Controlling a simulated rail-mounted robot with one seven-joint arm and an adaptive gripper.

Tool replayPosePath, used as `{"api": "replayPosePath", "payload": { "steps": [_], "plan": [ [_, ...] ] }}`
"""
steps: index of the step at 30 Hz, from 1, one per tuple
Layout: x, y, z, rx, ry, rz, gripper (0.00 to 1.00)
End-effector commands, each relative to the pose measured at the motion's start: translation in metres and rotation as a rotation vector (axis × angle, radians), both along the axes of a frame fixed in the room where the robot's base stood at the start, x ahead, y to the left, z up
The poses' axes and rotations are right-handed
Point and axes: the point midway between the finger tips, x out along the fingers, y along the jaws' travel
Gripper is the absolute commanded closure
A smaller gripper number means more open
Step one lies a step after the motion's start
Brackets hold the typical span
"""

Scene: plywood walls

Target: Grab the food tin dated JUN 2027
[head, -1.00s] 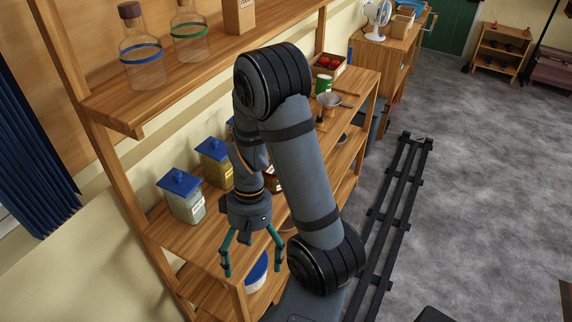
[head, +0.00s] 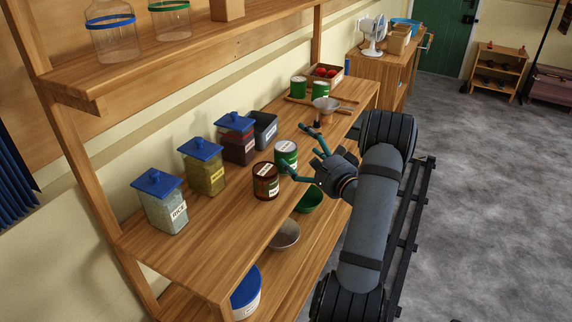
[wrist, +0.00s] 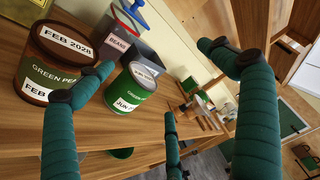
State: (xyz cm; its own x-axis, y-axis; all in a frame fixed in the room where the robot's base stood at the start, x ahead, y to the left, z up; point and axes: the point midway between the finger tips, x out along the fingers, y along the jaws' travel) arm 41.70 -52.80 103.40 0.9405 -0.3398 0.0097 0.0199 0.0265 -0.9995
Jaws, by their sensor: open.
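A green tin (head: 286,153) stands upright on the wooden shelf. In the wrist view it (wrist: 128,90) has a white label starting "JUN"; the rest of the date is too hard to read. A brown-lidded tin (head: 265,183) stands next to it, marked "FEB 2028" and "GREEN PE..." in the wrist view (wrist: 48,62). My gripper (head: 302,151) is open and empty, to the right of the green tin, fingers pointing toward the shelf. In the wrist view the spread fingers (wrist: 155,58) have the green tin between them, nearer the left finger; contact cannot be told.
Blue-lidded jars (head: 165,205) and a dark bin (head: 262,130) stand behind the tins. Farther along are more green tins (head: 298,88), a metal funnel or sieve (head: 325,104) and a box of red items (head: 327,73). Bowls (head: 284,235) sit on the shelf below.

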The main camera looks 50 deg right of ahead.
Motion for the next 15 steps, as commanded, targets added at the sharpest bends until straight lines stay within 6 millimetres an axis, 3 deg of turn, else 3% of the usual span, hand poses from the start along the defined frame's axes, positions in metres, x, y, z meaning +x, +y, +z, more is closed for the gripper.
{"api": "replayPosePath", "payload": {
  "steps": [15],
  "plan": [
    [-0.001, -0.002, -0.089, -0.022, 0.021, -0.008, 0.06]
  ]
}}
